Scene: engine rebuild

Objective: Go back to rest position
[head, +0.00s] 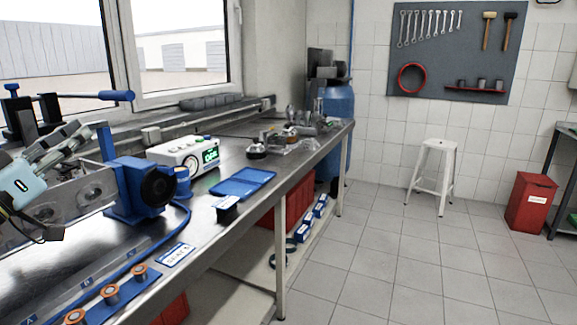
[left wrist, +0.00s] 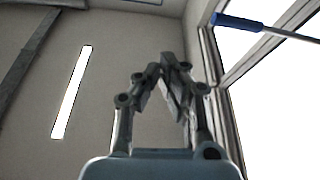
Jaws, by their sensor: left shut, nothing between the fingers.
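My left gripper (head: 82,132) is at the left edge of the head view, in front of the window side of the workbench (head: 225,230). Its light-blue body is cut off by the frame edge, and its fingers point up and to the right. In the left wrist view the fingers of this gripper (left wrist: 164,62) are closed together with nothing between them, against the wall and ceiling. My right gripper does not show in either view.
A blue-and-grey machine (head: 128,188) stands close beside the left gripper. A blue-handled bar (head: 117,95) is above it. A white device (head: 184,153), a blue tray (head: 243,183) and copper-coloured parts (head: 109,293) sit on the bench. Tiled floor (head: 400,260) to the right is open.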

